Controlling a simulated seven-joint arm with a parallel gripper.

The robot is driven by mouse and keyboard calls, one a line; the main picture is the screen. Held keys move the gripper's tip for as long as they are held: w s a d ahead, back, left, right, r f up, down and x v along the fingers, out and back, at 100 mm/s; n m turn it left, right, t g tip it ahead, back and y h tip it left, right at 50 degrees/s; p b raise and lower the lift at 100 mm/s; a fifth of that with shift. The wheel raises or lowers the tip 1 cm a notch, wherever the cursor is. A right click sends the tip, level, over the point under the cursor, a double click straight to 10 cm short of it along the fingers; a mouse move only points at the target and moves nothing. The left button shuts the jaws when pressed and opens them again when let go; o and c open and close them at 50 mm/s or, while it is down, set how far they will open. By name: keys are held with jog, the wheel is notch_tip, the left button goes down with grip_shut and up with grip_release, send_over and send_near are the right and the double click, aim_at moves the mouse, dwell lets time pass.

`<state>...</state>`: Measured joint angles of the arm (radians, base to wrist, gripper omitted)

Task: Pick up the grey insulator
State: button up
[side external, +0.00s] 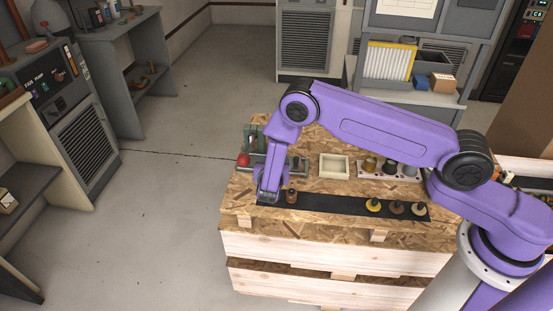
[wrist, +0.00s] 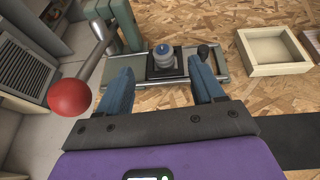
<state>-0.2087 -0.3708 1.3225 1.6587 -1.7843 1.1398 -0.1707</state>
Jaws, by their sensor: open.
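A blue-grey ribbed insulator (wrist: 163,56) stands upright on a dark square seat of a metal fixture (wrist: 222,65), seen in the wrist view. My gripper (wrist: 160,78) is open and empty. Its two blue fingers point toward the fixture, one either side of the insulator in the picture, with the insulator beyond the tips. In the side external view my gripper (side external: 268,196) is low at the left end of the crate top, and my arm hides much of the fixture. A greyish piece (side external: 410,171) also stands in a pale rack (side external: 366,177) at the right.
A red ball knob (wrist: 70,97) on a lever sticks up left of my gripper. A black strip (side external: 330,204) bears a brown piece (side external: 291,196) and, farther right, yellow, brown and cream pieces. An empty cream tray (side external: 334,166) stands behind it.

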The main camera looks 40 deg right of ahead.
jog(key=x, duration=0.6)
jog(key=shift+w+d+f, duration=0.1)
jog(key=shift+w+f, duration=0.05)
jog(key=shift+w, duration=0.05)
jog(key=shift+x, duration=2.8)
jog(key=shift+s+f, duration=0.1)
jog(key=c, duration=1.2)
jog(key=shift+o, duration=0.2)
jog(key=shift+r, duration=0.2)
